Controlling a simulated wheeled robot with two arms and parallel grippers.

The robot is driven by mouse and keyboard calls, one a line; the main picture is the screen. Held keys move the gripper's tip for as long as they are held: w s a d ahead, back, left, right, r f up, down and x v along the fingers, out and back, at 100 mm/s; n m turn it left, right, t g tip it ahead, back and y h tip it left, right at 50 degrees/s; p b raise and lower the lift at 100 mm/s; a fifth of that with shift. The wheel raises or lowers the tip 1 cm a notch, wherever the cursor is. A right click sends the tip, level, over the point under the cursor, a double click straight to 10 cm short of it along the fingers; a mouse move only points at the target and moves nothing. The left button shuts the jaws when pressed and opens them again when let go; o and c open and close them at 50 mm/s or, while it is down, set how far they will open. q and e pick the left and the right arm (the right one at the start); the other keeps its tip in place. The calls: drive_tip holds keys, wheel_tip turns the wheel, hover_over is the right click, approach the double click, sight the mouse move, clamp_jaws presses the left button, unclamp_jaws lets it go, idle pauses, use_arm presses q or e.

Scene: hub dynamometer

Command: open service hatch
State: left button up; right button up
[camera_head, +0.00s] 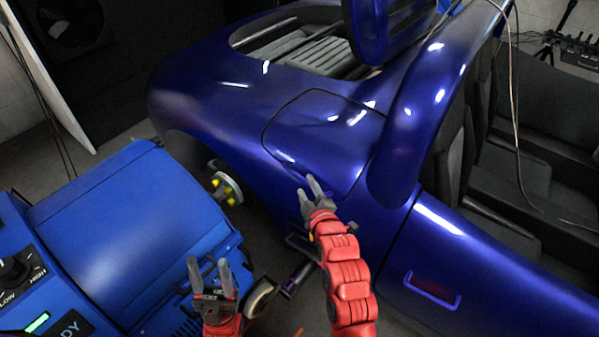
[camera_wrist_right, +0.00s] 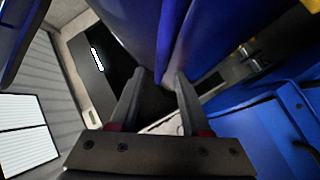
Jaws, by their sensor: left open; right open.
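The service hatch (camera_head: 318,128) is a blue rounded panel outlined by a dark seam on the flank of the blue car, and it looks flush with the body. My right gripper (camera_head: 315,184) is open at the hatch's lower edge. A small blue piece at that edge is partly hidden behind its fingers. In the right wrist view the open fingers (camera_wrist_right: 160,88) point at blue bodywork with a dark seam; I cannot tell whether they touch it. My left gripper (camera_head: 208,268) is open and empty, lower left, apart from the car and in front of the blue machine.
The blue dynamometer machine (camera_head: 125,235) stands at left, with a knob (camera_head: 15,270) on its panel. A wheel hub with yellow parts (camera_head: 225,187) is between it and the car. A door handle (camera_head: 432,290) is at lower right. The open cabin with dark seats (camera_head: 490,150) lies right.

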sight(302, 178)
drive_tip(key=x, duration=0.7)
drive_tip(key=shift+w+a, duration=0.15)
drive_tip(key=shift+w, duration=0.2)
drive_tip(key=shift+f, duration=0.1)
clamp_jaws()
idle(1.0)
